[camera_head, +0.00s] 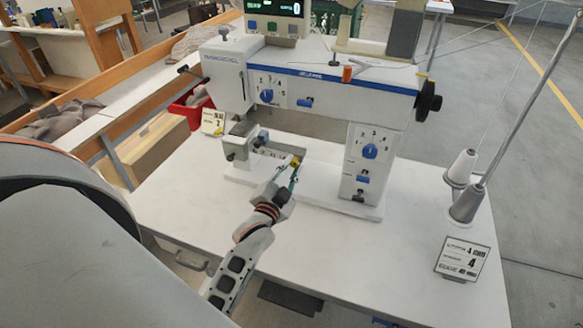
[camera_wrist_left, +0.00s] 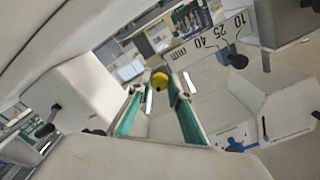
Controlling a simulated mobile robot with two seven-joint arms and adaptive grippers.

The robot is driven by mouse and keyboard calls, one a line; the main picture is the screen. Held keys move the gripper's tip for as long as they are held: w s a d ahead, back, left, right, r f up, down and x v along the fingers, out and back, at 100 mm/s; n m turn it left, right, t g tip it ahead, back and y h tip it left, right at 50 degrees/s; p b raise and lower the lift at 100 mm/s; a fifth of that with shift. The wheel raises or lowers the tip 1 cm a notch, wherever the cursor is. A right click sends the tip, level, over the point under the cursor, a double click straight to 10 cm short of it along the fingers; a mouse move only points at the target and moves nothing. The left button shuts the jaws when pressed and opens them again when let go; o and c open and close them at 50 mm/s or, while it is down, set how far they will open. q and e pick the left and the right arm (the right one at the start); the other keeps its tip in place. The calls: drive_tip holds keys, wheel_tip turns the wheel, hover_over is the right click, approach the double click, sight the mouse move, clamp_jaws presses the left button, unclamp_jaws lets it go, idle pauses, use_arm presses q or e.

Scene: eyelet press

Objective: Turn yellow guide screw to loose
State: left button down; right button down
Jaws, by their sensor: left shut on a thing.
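The yellow guide screw (camera_head: 296,160) is a small round knob at the front of the white machine's lower arm, close above the bed. My left gripper (camera_head: 292,168) reaches it from the front, its green-padded fingers on either side. In the left wrist view, the yellow screw (camera_wrist_left: 159,80) sits between the tips of my left gripper (camera_wrist_left: 158,88), which is shut on it. A scale plate (camera_wrist_left: 212,36) marked 10, 25, 40 mm is beside it. The screw's thread is hidden. My right gripper is not in view.
The white machine (camera_head: 330,85) stands on a white table (camera_head: 330,270). It has blue dials (camera_head: 370,151) and a black handwheel (camera_head: 428,100). Thread cones (camera_head: 466,205) and a card (camera_head: 462,258) are at the right. Another card (camera_head: 213,121) stands at the left. The front table is mostly clear.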

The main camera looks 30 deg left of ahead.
use_arm(q)
drive_tip(key=c, duration=1.9)
unclamp_jaws()
wheel_tip(320, 180, up, 10)
drive_tip(key=shift+a+r, duration=0.1)
drive_tip(key=shift+o, duration=0.3)
